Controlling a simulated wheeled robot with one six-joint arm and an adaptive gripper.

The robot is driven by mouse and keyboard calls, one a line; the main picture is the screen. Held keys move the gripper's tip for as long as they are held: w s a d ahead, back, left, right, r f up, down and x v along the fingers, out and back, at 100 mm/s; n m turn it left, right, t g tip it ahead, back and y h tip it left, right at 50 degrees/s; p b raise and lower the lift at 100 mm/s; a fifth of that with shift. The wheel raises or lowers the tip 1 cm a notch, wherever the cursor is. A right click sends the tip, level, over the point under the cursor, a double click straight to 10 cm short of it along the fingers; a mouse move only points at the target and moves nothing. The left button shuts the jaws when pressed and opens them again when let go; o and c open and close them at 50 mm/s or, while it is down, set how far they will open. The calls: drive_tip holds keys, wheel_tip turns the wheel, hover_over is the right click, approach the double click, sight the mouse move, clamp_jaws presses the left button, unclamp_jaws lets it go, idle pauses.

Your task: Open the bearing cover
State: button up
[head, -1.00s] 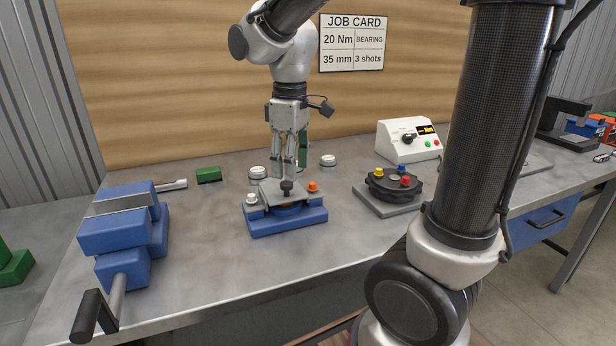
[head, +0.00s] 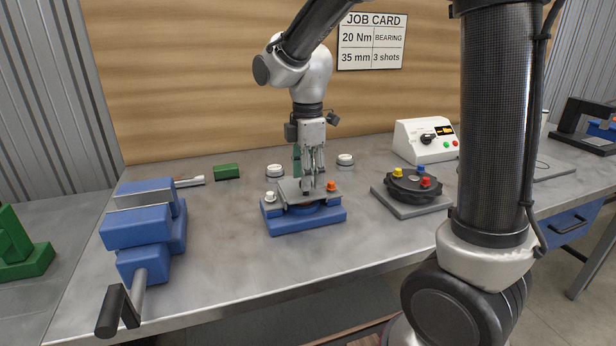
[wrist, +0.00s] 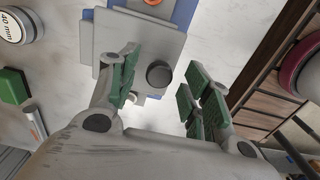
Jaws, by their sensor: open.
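The bearing unit has a blue base (head: 300,222) on the bench. A flat grey cover plate (head: 288,190) lies over it. A round dark knob (wrist: 159,74) stands on the plate in the wrist view. My gripper (head: 311,188) points down over the plate. In the wrist view my gripper (wrist: 162,92) is open, with green-padded fingers to either side of the knob. In the head view the fingers partly hide the knob. A white knob (head: 269,197) and an orange knob (head: 331,186) sit at the unit's sides.
A blue vise (head: 140,232) stands to the left. A black round fixture (head: 412,187) with coloured knobs is to the right, before a white control box (head: 426,140). Two white round pieces and a green block (head: 227,171) lie behind. The bench front is clear.

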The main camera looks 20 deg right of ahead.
drive_tip(key=shift+f, duration=0.45)
clamp_jaws()
drive_tip(key=shift+r, duration=0.1)
